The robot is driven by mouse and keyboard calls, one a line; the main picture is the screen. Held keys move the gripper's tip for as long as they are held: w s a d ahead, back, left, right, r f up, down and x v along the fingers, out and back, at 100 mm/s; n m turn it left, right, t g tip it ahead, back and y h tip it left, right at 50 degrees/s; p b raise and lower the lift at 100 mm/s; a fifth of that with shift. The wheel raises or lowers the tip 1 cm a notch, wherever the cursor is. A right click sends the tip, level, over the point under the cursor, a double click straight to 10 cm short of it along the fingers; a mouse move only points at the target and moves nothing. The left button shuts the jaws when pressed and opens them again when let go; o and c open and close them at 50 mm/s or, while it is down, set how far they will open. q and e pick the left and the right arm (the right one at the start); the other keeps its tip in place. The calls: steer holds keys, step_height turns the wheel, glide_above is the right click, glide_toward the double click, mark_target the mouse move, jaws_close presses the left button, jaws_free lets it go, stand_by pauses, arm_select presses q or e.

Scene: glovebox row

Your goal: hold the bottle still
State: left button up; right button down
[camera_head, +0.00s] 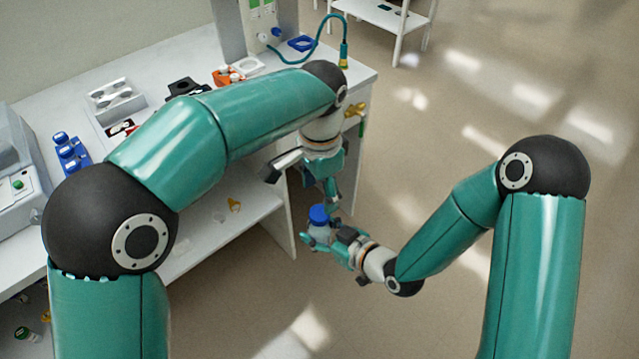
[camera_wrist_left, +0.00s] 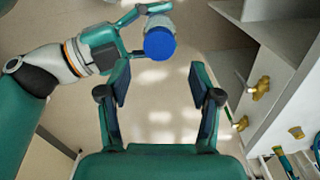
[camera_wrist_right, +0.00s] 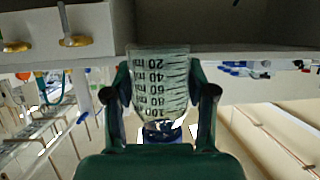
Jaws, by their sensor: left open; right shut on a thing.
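The bottle is clear with dark graduation marks and a blue cap (camera_head: 318,214). My right gripper (camera_head: 322,236) is shut around its body and holds it in the air in front of the bench. In the right wrist view the bottle (camera_wrist_right: 160,85) sits between both fingers, its marks upside down and the cap low in the picture. My left gripper (camera_head: 332,196) is open and empty, close above the bottle. In the left wrist view the blue cap (camera_wrist_left: 160,44) shows ahead of the open fingers (camera_wrist_left: 158,76), apart from them.
The white bench (camera_head: 190,60) stands behind, with a lower shelf (camera_head: 215,215). On it are a blue rack (camera_head: 70,152), a grey tray (camera_head: 115,97) and an orange holder (camera_head: 228,76). Brass valves (camera_wrist_left: 262,88) stick out from the bench side near my left gripper. Open floor (camera_head: 480,110) lies to the right.

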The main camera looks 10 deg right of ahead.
mark_target(319, 213)
arm_select(q)
steer(key=n, duration=0.3)
steer(key=r+n, duration=0.1)
steer(key=n, duration=0.2)
steer(key=shift+r, duration=0.15)
steer(key=shift+f, duration=4)
steer(key=c, duration=1.2)
steer(key=m, duration=0.5)
steer(key=o, duration=1.4)
steer(key=shift+c, duration=0.2)
